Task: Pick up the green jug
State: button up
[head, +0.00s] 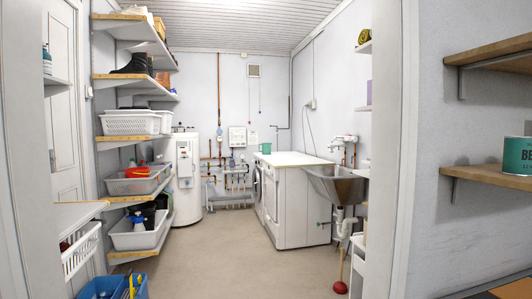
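A small green jug-like vessel (265,148) stands upright at the far end of the white worktop (297,158) over the washing machines, near the back wall. It is small in the picture, and I cannot make out its handle. My gripper does not show in the head view.
A doorway frame (388,150) stands in front of me. Clear floor (232,250) runs down the middle. Shelves with baskets (132,123) line the left; a blue crate (101,288) is at lower left. A metal sink (336,183) and red plunger (341,287) stand right. A green tin (517,156) sits on a near shelf.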

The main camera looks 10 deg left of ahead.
aim_at(266, 147)
jog(key=i+u, duration=0.2)
jog(key=i, duration=1.05)
jog(key=i+u, duration=0.25)
jog(key=i, duration=0.6)
jog(key=i+l+u, duration=0.25)
jog(key=i, duration=0.6)
jog(key=i+u, duration=0.2)
jog(key=i, duration=1.5)
jog(key=i+z, duration=0.1)
jog(key=i, duration=2.2)
jog(key=i+j+z, duration=0.15)
jog(key=i, duration=0.95)
jog(key=i+l+z, duration=0.1)
jog(key=i+z, duration=0.25)
jog(key=i, duration=0.3)
jog(key=i+j+z, duration=0.1)
jog(key=i+z, duration=0.25)
jog(key=i, duration=0.3)
jog(key=i+j+z, duration=0.3)
jog(key=i, duration=0.3)
jog(key=i+l, duration=0.05)
